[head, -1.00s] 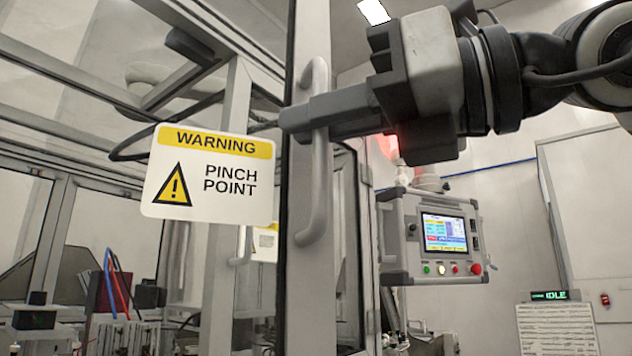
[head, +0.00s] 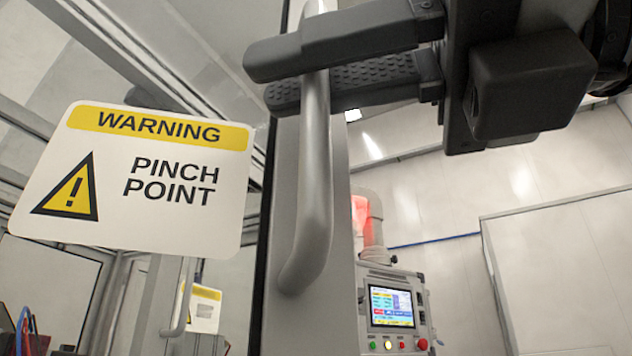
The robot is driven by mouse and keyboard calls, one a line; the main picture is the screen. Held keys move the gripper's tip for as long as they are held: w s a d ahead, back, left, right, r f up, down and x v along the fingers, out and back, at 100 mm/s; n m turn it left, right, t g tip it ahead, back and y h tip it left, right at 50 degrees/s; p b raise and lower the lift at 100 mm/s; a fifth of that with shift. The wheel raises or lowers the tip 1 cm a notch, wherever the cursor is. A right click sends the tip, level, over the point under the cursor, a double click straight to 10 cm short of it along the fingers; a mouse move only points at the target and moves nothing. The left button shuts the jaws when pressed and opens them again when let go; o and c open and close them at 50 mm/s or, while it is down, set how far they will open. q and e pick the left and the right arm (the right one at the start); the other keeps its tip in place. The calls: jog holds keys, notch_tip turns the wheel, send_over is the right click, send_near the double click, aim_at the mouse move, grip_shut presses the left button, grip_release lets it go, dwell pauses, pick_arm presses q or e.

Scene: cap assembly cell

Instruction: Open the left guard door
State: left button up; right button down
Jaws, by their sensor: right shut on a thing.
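The guard door shows as a pale upright frame (head: 339,190) with a clear panel to its left. A white and yellow "WARNING PINCH POINT" sign (head: 140,230) is on the panel. A long grey bar handle (head: 314,190) runs down the frame. My right gripper (head: 262,77) comes in from the upper right and is shut on the handle near its upper part, with one dark finger on each side of the bar. How far the door stands open is hard to tell. My left gripper is out of view.
A control panel (head: 396,318) with a lit screen and coloured buttons stands behind, right of the door frame. A red-lit lamp (head: 361,222) is above it. Another handle (head: 181,305) and a smaller sign (head: 205,308) show lower left. A pale wall partition (head: 560,270) stands at right.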

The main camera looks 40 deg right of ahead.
jog(key=c, duration=1.6)
grip_release()
jog(key=shift+o, duration=0.2)
jog(key=b+v, duration=0.1)
jog(key=v, duration=1.5)
jog(key=shift+r, duration=0.1)
